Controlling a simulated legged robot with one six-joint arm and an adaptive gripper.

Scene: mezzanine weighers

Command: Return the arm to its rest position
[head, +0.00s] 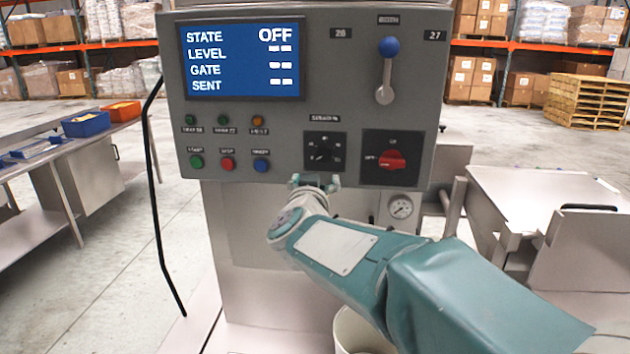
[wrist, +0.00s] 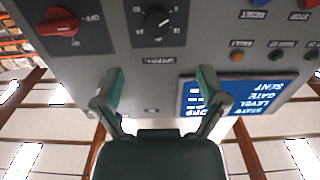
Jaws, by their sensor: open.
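My arm reaches forward to the grey control panel (head: 340,60). My gripper (head: 315,183) is open and empty, just below the panel's rotary dial (head: 325,152). In the wrist view, which looks up at the panel upside down, the two fingers of my gripper (wrist: 160,85) stand apart with nothing between them. The blue screen (head: 240,60) reads STATE OFF, with dashes for LEVEL, GATE and SENT. The red switch (head: 391,160) has its handle pointing sideways toward OFF. I cannot tell from these views whether a finger touches the panel.
A pressure gauge (head: 401,207) and a white bucket (head: 350,325) are near my arm. Steel tables (head: 70,160) stand left; a steel lid (head: 545,195) is at right.

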